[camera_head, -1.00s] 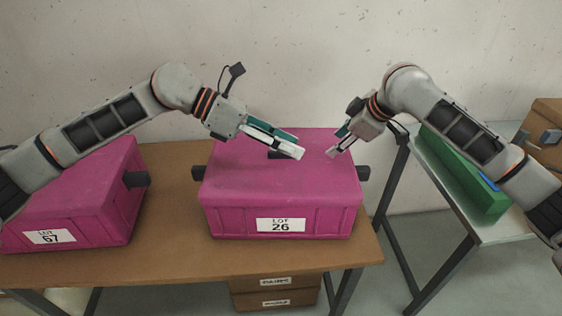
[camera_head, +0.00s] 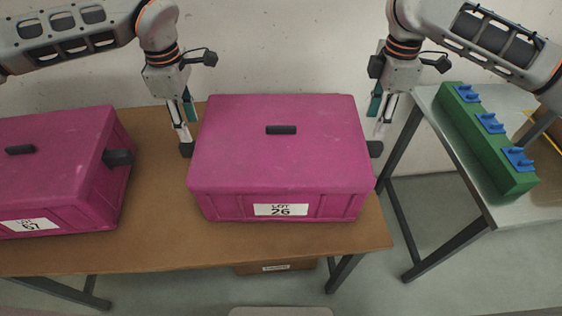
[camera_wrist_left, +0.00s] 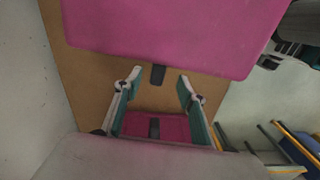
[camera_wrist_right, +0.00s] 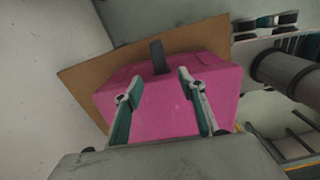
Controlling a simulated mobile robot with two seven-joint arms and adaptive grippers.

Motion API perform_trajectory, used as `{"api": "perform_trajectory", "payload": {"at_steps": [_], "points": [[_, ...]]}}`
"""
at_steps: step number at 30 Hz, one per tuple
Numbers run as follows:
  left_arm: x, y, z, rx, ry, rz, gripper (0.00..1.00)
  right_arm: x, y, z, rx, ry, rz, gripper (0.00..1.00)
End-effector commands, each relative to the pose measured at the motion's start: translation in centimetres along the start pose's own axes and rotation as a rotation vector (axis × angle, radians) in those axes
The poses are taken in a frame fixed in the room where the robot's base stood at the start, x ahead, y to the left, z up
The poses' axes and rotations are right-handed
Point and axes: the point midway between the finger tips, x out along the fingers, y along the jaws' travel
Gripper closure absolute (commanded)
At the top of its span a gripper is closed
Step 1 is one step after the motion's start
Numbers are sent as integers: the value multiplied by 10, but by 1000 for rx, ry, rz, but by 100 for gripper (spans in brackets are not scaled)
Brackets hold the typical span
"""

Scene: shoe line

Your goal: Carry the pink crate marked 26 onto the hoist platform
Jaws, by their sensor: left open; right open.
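The pink crate marked 26 (camera_head: 280,150) sits level on the brown table, lid up, with a dark handle on each short side. My left gripper (camera_head: 184,140) points down, open and empty, at its left handle (camera_head: 186,150). In the left wrist view that handle (camera_wrist_left: 158,75) shows between the fingertips (camera_wrist_left: 160,80), which do not grip it. My right gripper (camera_head: 381,130) points down, open, at the right handle (camera_head: 375,149). In the right wrist view that handle (camera_wrist_right: 158,57) appears just beyond the open fingertips (camera_wrist_right: 157,78). I cannot identify the hoist platform.
Another pink crate, marked 67 (camera_head: 60,160), stands on the same brown table (camera_head: 160,230) to the left. At right, a grey metal table (camera_head: 510,218) holds a green block (camera_head: 480,140) with blue pieces. A gap of floor separates the tables. The wall is close behind.

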Motion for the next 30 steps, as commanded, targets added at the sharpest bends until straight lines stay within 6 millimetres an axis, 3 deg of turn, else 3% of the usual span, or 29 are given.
{"api": "perform_trajectory", "payload": {"at_steps": [18,30], "points": [[98,-1,1,-1,-1,-3,60,98,-1,0,2,2,-3,60],[114,0,1,0,-1,0,60,114,0,0,1,1,0,60]]}}
